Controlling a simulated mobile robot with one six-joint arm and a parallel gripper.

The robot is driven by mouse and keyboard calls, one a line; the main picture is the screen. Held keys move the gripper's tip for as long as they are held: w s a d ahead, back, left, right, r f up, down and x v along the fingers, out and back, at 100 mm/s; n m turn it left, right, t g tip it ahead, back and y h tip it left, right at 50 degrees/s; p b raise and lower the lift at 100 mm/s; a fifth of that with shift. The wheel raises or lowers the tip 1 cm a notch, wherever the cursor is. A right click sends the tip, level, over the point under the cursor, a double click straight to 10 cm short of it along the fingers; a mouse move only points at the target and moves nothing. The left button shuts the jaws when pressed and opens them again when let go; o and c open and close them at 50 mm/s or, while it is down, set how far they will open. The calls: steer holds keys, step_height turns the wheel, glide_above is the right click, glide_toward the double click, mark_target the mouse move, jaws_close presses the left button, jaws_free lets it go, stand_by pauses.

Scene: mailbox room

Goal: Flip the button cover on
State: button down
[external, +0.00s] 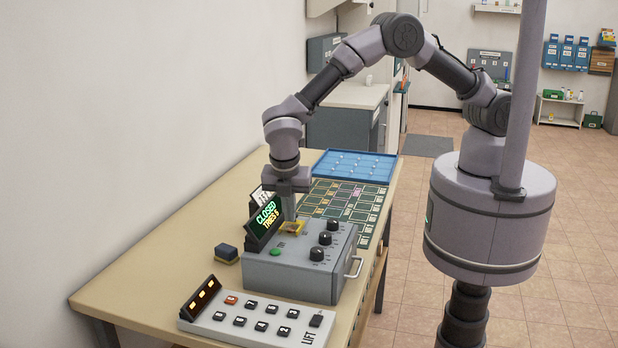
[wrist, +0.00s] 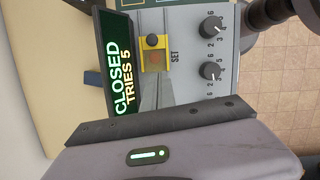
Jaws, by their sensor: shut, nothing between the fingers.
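A yellow-framed button unit (wrist: 155,66) with a small reddish button and a dark round knob is set in the top of a grey control box (wrist: 193,75), beside the word SET. I cannot tell its cover's exact position. The unit also shows in the external view (external: 296,227), partly hidden by my gripper. My gripper (external: 290,217) points down with its fingers together and empty, right at the unit. In the wrist view, my fingertips (wrist: 157,77) are at the unit's near edge; I cannot tell whether they touch it.
A tilted display (external: 266,220) reading CLOSED, TRIES 5 stands close on the left of my gripper. Black dials (external: 325,238) line the box's right side.

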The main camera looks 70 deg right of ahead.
mark_target(293, 226)
steer(key=shift+w+d+f, duration=0.1)
steer(key=shift+d+f, duration=0.15)
steer(key=shift+d, duration=0.4)
steer(key=shift+w+d+f, duration=0.1)
steer(key=shift+d+f, duration=0.15)
steer(key=shift+d, duration=0.4)
steer(key=shift+w+d+f, duration=0.1)
steer(key=shift+d+f, duration=0.15)
steer(key=shift+d, duration=0.4)
steer(key=d+p, duration=0.1)
steer(key=d, duration=0.4)
steer(key=shift+d+r, duration=0.1)
steer(key=shift+d, duration=0.15)
steer(key=a, duration=0.1)
steer(key=a+r+p, duration=0.1)
steer(key=a+p, duration=0.1)
steer(key=a, duration=0.1)
steer(key=shift+s+r, duration=0.2)
steer(key=shift+s, duration=0.15)
steer(key=p+v, duration=0.1)
steer(key=v, duration=0.8)
steer(key=shift+r, duration=0.3)
steer(key=shift+w, duration=0.1)
